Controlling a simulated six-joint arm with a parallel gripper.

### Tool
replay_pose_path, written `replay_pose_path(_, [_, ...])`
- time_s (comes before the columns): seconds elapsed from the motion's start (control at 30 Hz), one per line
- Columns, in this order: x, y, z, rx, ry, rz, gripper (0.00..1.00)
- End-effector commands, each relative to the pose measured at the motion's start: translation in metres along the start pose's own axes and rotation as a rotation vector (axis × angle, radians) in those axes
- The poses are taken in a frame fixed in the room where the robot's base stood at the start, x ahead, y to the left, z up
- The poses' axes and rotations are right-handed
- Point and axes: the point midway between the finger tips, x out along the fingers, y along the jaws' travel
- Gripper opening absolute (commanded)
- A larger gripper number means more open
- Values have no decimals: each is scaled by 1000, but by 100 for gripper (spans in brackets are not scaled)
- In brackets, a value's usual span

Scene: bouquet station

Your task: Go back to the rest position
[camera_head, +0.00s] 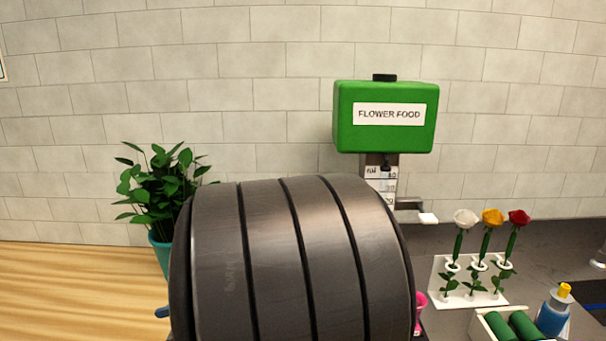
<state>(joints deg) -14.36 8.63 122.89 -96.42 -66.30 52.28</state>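A large dark grey ribbed cylinder, apparently a link of my own arm, fills the lower middle of the head view. My gripper is not in view, so I cannot see whether it is open or holds anything. A white rose (465,219), a yellow rose (491,217) and a red rose (518,217) stand upright in a white rack (441,273) at the right.
A potted plant (162,190) stands at the left by the wooden surface (75,290). At the lower right are a white tray (483,327) with green rolls (523,324) and a blue bottle with a yellow top (553,313). A pink item (420,303) is partly hidden by the dark cylinder.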

Motion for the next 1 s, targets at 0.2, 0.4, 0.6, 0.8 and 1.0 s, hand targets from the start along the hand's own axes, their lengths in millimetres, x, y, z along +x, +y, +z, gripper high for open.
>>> replay_pose_path(0.2, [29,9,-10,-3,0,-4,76])
replay_pose_path(0.4, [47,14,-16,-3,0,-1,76])
replay_pose_path(0.6, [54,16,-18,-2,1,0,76])
replay_pose_path(0.8, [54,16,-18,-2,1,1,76])
replay_pose_path(1.0, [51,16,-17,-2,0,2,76])
